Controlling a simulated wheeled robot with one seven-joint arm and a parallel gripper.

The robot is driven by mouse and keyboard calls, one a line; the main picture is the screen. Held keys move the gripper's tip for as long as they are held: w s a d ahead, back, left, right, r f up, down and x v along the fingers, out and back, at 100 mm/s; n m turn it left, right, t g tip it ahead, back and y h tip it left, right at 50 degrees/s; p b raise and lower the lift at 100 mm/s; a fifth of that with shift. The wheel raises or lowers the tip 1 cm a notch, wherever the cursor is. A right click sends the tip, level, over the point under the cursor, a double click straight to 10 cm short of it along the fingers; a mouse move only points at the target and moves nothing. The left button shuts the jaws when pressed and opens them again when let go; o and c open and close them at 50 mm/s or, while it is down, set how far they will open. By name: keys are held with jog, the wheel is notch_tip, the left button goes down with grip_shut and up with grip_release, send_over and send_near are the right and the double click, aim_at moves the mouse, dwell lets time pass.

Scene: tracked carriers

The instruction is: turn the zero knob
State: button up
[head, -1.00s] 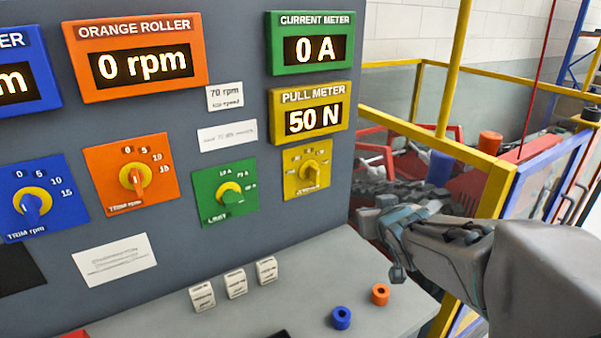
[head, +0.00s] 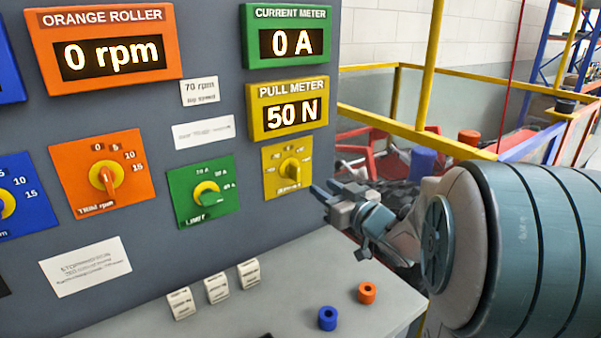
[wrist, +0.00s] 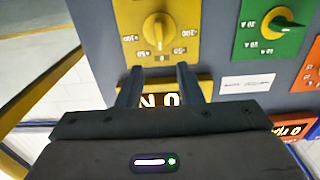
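The zero knob (head: 291,170) is a yellow knob on a yellow plate below the pull meter on the grey panel. I take it for the zero knob; its label is too small to read surely. In the wrist view the knob (wrist: 157,28) appears upside down, ahead of the fingertips. My gripper (head: 322,196) is right of and slightly below the yellow plate, apart from the knob. In the wrist view my gripper (wrist: 160,72) has its two fingers spread with nothing between them. The pull meter (head: 289,109) reads 50 N.
The green limit knob (head: 207,194) is left of the yellow plate; the orange trim knob (head: 106,178) is farther left. Blue (head: 328,318) and orange (head: 367,292) rings and several white blocks sit on the ledge. A yellow rail (head: 465,150) stands behind my arm.

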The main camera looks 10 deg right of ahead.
aim_at(299, 171)
jog(key=p+x, duration=0.1)
jog(key=x, duration=0.9)
jog(key=shift+w, duration=0.25)
grip_shut()
